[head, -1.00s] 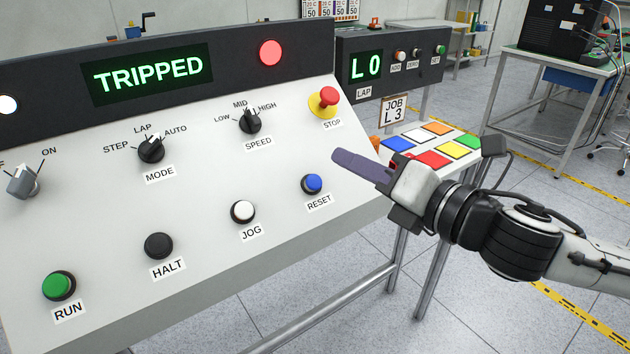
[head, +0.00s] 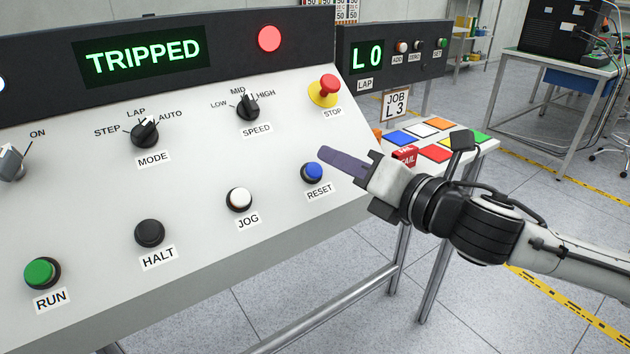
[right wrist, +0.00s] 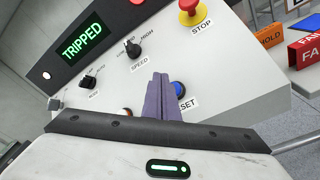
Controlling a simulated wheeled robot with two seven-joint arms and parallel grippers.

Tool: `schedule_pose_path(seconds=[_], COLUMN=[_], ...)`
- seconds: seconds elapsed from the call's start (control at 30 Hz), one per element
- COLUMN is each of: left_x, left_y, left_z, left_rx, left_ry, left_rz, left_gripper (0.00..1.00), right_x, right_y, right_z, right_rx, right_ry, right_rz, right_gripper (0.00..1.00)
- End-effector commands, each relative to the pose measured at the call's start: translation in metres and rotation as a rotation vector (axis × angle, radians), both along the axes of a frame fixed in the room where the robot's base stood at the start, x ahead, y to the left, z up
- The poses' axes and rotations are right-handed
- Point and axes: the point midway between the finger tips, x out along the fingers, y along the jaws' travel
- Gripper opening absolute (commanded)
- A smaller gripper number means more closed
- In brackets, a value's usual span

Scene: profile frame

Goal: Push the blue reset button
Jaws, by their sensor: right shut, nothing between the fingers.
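The blue reset button (head: 313,173) sits in a black collar on the sloping light-grey panel, above its RESET label (head: 319,190). My right gripper (head: 322,152) is shut and empty, its purple fingers together. In the head view the fingertips are just above and right of the blue button, pointing left; I cannot tell if they touch the panel. In the right wrist view the fingers (right wrist: 160,96) stand in front of the panel and partly cover the blue button (right wrist: 178,90) at their right. The display (head: 145,57) reads TRIPPED in green. My left gripper is not in view.
The white JOG button (head: 239,199) is left of the reset button. The red STOP button (head: 329,88) in a yellow base and the SPEED knob (head: 248,107) are above. A side table with coloured cards (head: 435,153) stands beyond the panel, behind my right arm.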

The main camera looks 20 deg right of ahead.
Motion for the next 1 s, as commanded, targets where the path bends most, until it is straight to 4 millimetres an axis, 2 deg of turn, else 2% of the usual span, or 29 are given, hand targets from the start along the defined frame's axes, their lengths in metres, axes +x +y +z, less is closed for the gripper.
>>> schedule_pose_path(seconds=[0.1, 0.3, 1.0], left_x=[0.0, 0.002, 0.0], left_y=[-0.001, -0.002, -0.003], left_z=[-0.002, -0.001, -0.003], left_rx=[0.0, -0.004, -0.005], left_ry=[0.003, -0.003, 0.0], left_rz=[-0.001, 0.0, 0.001], left_gripper=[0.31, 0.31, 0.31], right_x=[0.008, 0.015, 0.015], right_y=[0.003, 0.006, 0.006], right_z=[-0.011, -0.019, -0.019], right_rx=[0.001, -0.001, -0.001], right_ry=[0.002, 0.0, 0.0], right_rz=[0.0, 0.001, 0.001], right_gripper=[0.0, 0.0, 0.0])
